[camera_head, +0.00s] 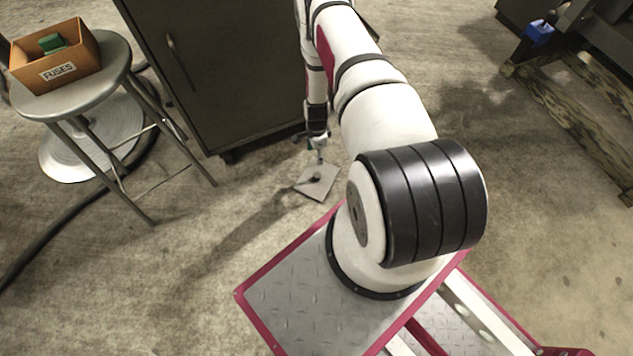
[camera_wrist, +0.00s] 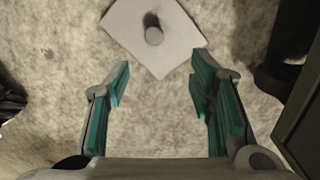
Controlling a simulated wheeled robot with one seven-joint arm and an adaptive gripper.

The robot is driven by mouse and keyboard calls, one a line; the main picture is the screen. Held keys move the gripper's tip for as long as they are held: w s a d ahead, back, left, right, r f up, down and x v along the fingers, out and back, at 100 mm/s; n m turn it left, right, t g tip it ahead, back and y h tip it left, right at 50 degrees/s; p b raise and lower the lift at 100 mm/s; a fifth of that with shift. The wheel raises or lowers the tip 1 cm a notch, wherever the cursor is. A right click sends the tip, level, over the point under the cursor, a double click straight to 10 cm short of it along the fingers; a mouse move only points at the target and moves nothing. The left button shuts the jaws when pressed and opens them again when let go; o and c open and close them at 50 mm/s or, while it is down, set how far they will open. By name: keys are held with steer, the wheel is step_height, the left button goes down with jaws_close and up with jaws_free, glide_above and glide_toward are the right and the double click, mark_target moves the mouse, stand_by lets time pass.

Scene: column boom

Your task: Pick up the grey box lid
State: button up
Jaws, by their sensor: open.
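The grey box lid (camera_head: 313,187) is a flat square plate lying on the concrete floor, in front of the dark cabinet. In the wrist view the lid (camera_wrist: 178,48) is at the top middle, with a short round knob (camera_wrist: 153,34) standing up from its centre. My gripper (camera_wrist: 158,68) is open and empty, its teal-padded fingers spread wide. The fingertips are near the lid's lower edge in the picture, and the knob is beyond them. In the head view my gripper (camera_head: 318,150) hangs just above the far side of the lid, partly hidden by its small size there.
A dark metal cabinet (camera_head: 215,75) stands right behind the lid. A stool (camera_head: 85,95) at the left holds an orange box labelled FUSES (camera_head: 57,58). A black cable (camera_head: 60,222) runs along the floor at left. Wooden beams (camera_head: 575,115) lie at right.

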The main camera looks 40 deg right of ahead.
steer(key=b, duration=0.3)
glide_above(317, 175)
step_height(317, 175, down, 10)
steer(key=shift+s+d+r, duration=0.1)
steer(key=shift+d, duration=0.05)
steer(key=shift+f+b, duration=1.75)
steer(key=shift+f, duration=1.35)
steer(key=shift+r, duration=0.1)
steer(key=shift+c, duration=0.3)
jaws_close()
